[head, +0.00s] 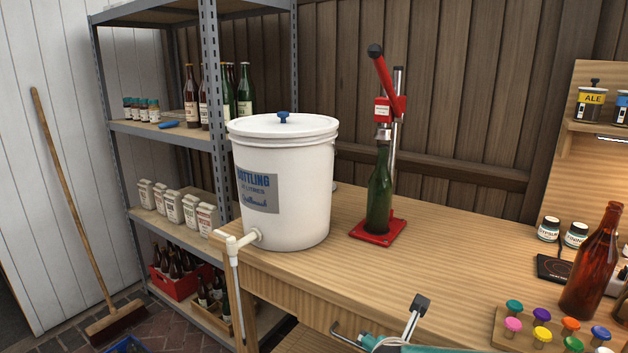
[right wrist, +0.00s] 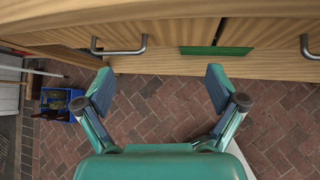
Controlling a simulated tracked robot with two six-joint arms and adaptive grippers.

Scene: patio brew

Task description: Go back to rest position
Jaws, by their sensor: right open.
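My right gripper (right wrist: 160,85) is open and empty in the right wrist view. Its two fingers are spread wide, with brick floor between them and the wooden bench front just beyond. In the head view, only part of a teal gripper with one dark-tipped finger shows at the bottom edge, in front of the bench (head: 300,270). My left gripper is not in view. A green bottle (head: 380,195) stands upright on the red base of the bottle capper (head: 385,85), under its head.
A white bottling bucket (head: 305,190) with a tap stands at the bench's left end. A brown bottle (head: 593,265) and several coloured caps are at the right. Metal handles (right wrist: 120,50) stick out of the bench front. A blue crate (right wrist: 58,105) stands on the floor.

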